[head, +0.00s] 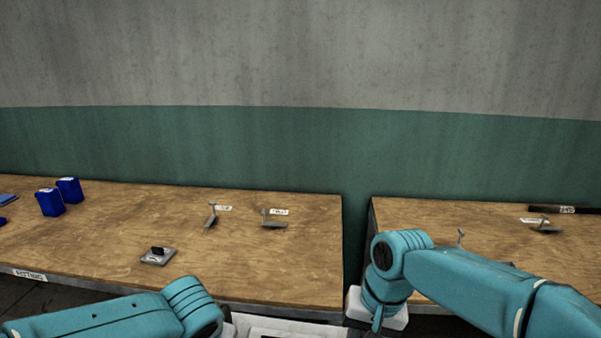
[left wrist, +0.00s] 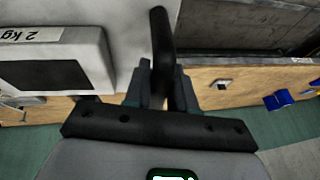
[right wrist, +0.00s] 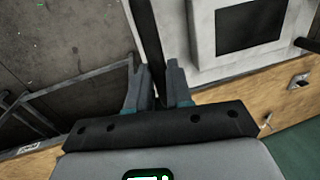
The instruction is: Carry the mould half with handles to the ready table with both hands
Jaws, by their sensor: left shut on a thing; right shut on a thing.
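The mould half is a pale grey block with a dark square recess. Only its upper part (head: 285,328) shows at the bottom edge of the head view. In the left wrist view the block (left wrist: 85,45) bears a "2 kg" label, and my left gripper (left wrist: 160,88) is shut on its black handle (left wrist: 160,35). In the right wrist view the block (right wrist: 205,55) is at the right, and my right gripper (right wrist: 157,88) is shut on the other black handle (right wrist: 143,30). The fingertips are out of the head view. No table in view is legibly marked ready.
A wooden table (head: 90,220) with a label like "FITTING" stands ahead left, holding blue containers (head: 50,202), a small grey plate (head: 158,257) and small metal pieces (head: 274,220). Another wooden table (head: 420,215) stands right, past a narrow gap. A wall is behind.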

